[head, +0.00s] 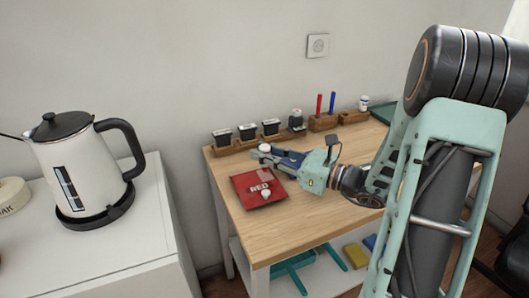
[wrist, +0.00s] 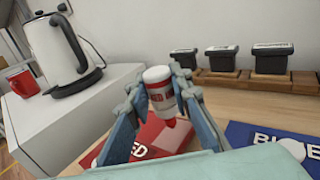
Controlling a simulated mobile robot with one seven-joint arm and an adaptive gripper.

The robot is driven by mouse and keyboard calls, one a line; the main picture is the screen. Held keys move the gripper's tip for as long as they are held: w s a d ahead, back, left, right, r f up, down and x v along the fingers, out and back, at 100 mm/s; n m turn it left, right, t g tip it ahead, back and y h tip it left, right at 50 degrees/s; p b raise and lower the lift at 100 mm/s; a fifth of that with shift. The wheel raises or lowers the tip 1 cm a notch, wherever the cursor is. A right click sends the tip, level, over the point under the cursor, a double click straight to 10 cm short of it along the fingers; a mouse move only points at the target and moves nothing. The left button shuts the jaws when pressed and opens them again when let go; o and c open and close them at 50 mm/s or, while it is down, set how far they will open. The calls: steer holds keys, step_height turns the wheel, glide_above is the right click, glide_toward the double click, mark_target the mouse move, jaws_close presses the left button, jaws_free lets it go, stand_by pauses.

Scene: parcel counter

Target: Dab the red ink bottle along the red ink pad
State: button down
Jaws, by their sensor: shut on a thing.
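The red ink bottle (wrist: 160,88) is white with a red band and a red tip pointing down. My gripper (wrist: 163,95) is shut on it, one finger on each side. In the head view my gripper (head: 264,153) reaches over the back of the red ink pad (head: 246,184), with the white end of the bottle (head: 264,148) showing. The pad lies flat on the wooden table and has a paler square, also seen in the wrist view (wrist: 173,140). The bottle tip is over or beside this square; I cannot tell whether it touches.
A blue mat (wrist: 270,138) lies right of the red pad. Several black stamps (head: 247,132) stand in a wooden rack behind. Pens (head: 319,106) and a small white bottle (head: 363,103) stand farther right. A kettle (head: 75,165) stands on the white cabinet at left. The front tabletop is clear.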

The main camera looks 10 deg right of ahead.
steer(key=shift+s+f+b, duration=0.1)
steer(key=shift+f+b, duration=0.2)
steer(key=shift+f, duration=0.5)
stand_by(2.1)
steer(key=shift+r, duration=0.2)
steer(key=shift+r+p, duration=1.5)
step_height(320, 180, up, 4)
steer(key=p, duration=0.4)
steer(key=shift+d, duration=0.1)
